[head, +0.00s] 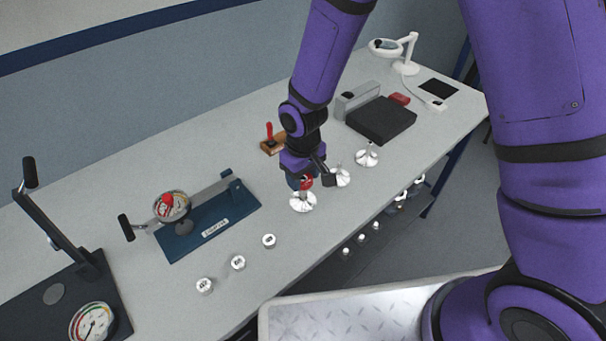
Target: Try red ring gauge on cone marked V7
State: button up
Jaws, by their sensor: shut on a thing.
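My gripper (304,178) points down over the work table, above the nearest of three white, round-based cones (302,203). It is shut on a small red piece, which appears to be the red ring gauge (307,184). The piece is at the top of that cone; I cannot tell whether it is around the cone, touching it or just above it. The second cone (342,178) stands just right of my gripper, partly behind it. The third cone (367,155) stands farther right. No V7 mark can be read on any cone from here.
A blue fixture (210,222) with a dial stands left, and a dark stand (90,290) farther left. Several small white marked discs (238,262) lie near the front edge. Behind are a red-handled tool on a wooden block (272,145) and a black box (381,121).

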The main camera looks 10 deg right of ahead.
jog(key=shift+f, duration=0.6)
jog(key=shift+r, duration=0.25)
dwell(2.2)
jog(key=shift+r, duration=1.6)
jog(key=shift+f, duration=1.2)
jog(key=shift+f, duration=0.65)
dwell(1.5)
